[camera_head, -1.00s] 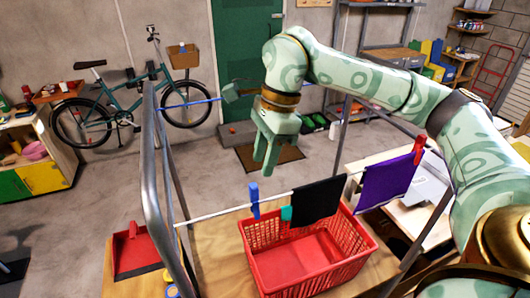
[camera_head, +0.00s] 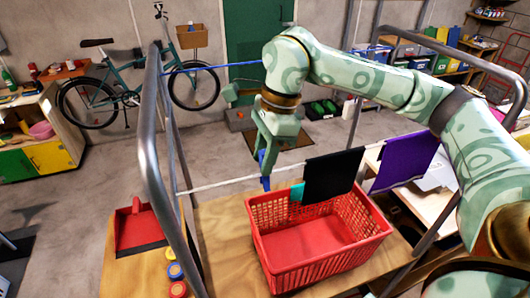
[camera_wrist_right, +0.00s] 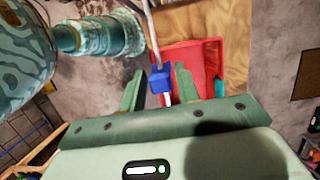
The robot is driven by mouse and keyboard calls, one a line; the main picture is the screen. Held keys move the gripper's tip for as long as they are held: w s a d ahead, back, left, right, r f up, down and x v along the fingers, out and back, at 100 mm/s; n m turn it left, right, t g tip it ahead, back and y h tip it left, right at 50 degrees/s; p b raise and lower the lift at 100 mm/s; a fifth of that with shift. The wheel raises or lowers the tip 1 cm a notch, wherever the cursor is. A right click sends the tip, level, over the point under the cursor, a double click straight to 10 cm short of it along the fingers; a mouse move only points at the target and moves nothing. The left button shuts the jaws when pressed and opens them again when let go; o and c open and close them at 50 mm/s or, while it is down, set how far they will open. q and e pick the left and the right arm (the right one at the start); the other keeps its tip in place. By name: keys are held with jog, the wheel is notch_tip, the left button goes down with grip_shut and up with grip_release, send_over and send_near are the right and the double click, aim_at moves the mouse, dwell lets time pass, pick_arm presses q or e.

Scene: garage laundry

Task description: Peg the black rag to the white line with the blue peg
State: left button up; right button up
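The black rag (camera_head: 332,176) hangs over the white line (camera_head: 222,184) above the red basket. The blue peg (camera_head: 265,170) is on the line, left of the rag and apart from it. My right gripper (camera_head: 267,155) is down at the blue peg. In the right wrist view the peg (camera_wrist_right: 161,79) sits between the two fingers of my right gripper (camera_wrist_right: 158,88), with a small gap showing at its sides, so the gripper looks open around it. My left gripper is out of view.
A purple cloth (camera_head: 405,160) hangs right of the rag. A small teal item (camera_head: 297,191) shows at the rag's left edge. The red basket (camera_head: 318,270) stands on the wooden top below. Metal frame posts (camera_head: 152,150) flank the line. A red dustpan (camera_head: 138,228) lies at left.

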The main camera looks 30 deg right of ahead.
grip_shut()
jog(key=shift+r, duration=0.1)
jog(key=shift+a+p+v, duration=0.2)
jog(key=shift+p+v, duration=0.65)
jog(key=shift+a+p+v, duration=0.2)
jog(key=shift+p+v, duration=0.65)
jog(key=shift+a+p+v, duration=0.2)
jog(key=shift+p+v, duration=0.65)
jog(key=shift+w+r, duration=0.1)
jog(key=shift+r, duration=0.1)
